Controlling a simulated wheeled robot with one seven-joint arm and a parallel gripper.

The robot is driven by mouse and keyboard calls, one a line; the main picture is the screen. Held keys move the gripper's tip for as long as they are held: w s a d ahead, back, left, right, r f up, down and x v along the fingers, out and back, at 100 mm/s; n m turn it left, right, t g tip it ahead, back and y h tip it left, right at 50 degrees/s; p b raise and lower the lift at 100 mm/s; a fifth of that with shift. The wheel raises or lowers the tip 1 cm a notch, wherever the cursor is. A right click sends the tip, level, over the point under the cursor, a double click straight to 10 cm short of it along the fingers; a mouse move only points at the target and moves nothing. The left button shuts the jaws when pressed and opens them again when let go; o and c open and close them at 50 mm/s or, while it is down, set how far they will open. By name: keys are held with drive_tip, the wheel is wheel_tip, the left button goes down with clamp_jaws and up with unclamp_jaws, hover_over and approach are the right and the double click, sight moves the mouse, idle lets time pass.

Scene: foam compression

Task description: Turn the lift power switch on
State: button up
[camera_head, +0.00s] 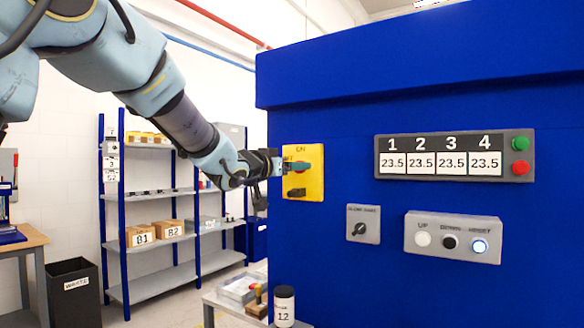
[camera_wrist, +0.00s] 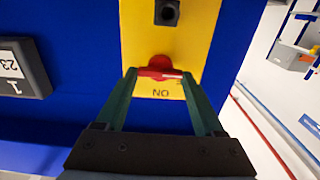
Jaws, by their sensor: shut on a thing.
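The lift power switch is a yellow plate (camera_head: 314,184) on the blue machine's front, marked ON at its top. It also shows upside down in the wrist view (camera_wrist: 191,35), with a red handle (camera_wrist: 160,64) near the ON mark (camera_wrist: 160,93). A dark square part (camera_wrist: 167,12) sits on the plate's other end. My gripper (camera_head: 298,166) reaches the plate from the left. In the wrist view my gripper (camera_wrist: 158,73) has its two green fingers on either side of the red handle, shut on it. The handle's bar lies across between the fingertips.
To the right are a display with several 23.5 readings (camera_head: 455,155), green and red buttons, a grey key switch (camera_head: 363,224) and an UP, DOWN, RESET box (camera_head: 453,237). A jar marked 12 (camera_head: 284,306) stands below. Shelves (camera_head: 150,280) and a waste bin (camera_head: 74,290) stand left.

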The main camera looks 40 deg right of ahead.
drive_tip(key=shift+b, duration=0.3)
drive_tip(key=m+b, duration=0.2)
drive_tip(key=m, duration=0.1)
drive_tip(key=shift+f+b, duration=0.2)
drive_tip(key=shift+b, duration=0.2)
drive_tip(key=m+b, duration=0.4)
drive_tip(key=m, duration=0.1)
drive_tip(key=shift+s+m, duration=0.15)
drive_tip(key=shift+m, duration=0.15)
drive_tip(key=m+b, duration=0.2)
drive_tip(key=m, duration=0.2)
drive_tip(key=shift+b, duration=0.4)
drive_tip(key=m+b, duration=0.2)
drive_tip(key=m, duration=0.3)
drive_tip(key=o, duration=1.4)
